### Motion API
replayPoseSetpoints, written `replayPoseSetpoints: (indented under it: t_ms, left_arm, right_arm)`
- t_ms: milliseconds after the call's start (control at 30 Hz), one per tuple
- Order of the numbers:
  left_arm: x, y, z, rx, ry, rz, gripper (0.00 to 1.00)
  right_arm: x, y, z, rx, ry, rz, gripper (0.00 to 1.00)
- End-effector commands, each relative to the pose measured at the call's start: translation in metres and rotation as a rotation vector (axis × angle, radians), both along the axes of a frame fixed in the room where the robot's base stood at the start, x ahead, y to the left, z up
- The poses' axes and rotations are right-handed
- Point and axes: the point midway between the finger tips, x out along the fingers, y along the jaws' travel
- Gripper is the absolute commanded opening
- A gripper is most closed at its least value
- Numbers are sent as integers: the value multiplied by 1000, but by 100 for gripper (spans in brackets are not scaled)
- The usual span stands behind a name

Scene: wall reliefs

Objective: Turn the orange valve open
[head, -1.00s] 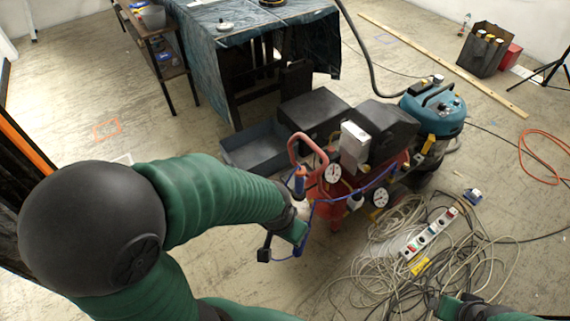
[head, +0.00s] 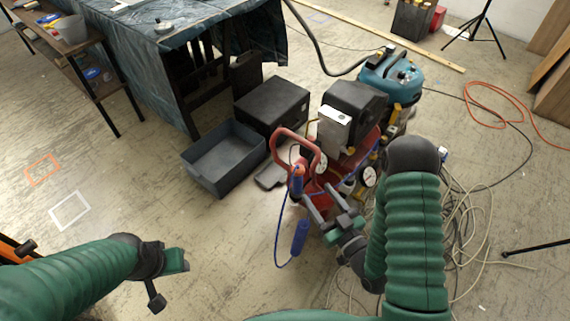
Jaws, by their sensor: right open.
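A red compressor (head: 370,144) with gauges and a red tube handle (head: 300,142) stands in the middle of the head view. A small orange fitting (head: 297,172) with a blue lower part sits beside the handle; I cannot tell for certain that it is the orange valve. My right gripper (head: 316,191) is open, its two grey fingers pointing at the compressor's front just right of this fitting. I cannot tell whether they touch anything. My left gripper (head: 168,280) is at lower left, away from the compressor, with nothing visible in it; its jaw gap is unclear.
A blue hose (head: 277,235) with a blue end piece (head: 300,238) hangs left of my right gripper. A grey open bin (head: 222,158) and a black box (head: 272,106) stand behind. A teal vacuum (head: 392,75) is behind right. Loose cables lie right.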

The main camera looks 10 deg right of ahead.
Motion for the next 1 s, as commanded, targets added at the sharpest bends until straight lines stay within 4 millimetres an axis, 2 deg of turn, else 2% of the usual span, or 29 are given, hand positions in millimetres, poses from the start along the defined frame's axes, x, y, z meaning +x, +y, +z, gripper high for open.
replayPoseSetpoints:
  t_ms: [33,167,267,300,400,600,733,967,1000]
  left_arm:
    - [0,0,-21,0,0,0,44]
    - [0,1,-48,0,1,1,44]
    - [0,1,-61,0,1,1,44]
    - [0,1,-55,0,1,1,44]
    - [0,1,-57,0,0,1,44]
    - [0,1,-62,0,0,1,44]
    - [0,1,-63,0,0,1,44]
    - [0,1,-62,0,0,1,44]
    - [0,1,-62,0,0,1,44]
  right_arm:
    - [9,4,-9,-4,-9,5,56]
    - [31,11,-9,-3,-8,3,56]
    - [58,19,-6,-3,-10,4,56]
    - [68,21,-1,-3,-6,4,56]
    - [93,28,-1,-1,-3,4,56]
    - [127,37,-1,-1,0,2,56]
    - [135,39,0,-1,2,2,56]
    - [136,39,0,-1,2,1,56]
    - [136,39,0,-1,2,1,51]
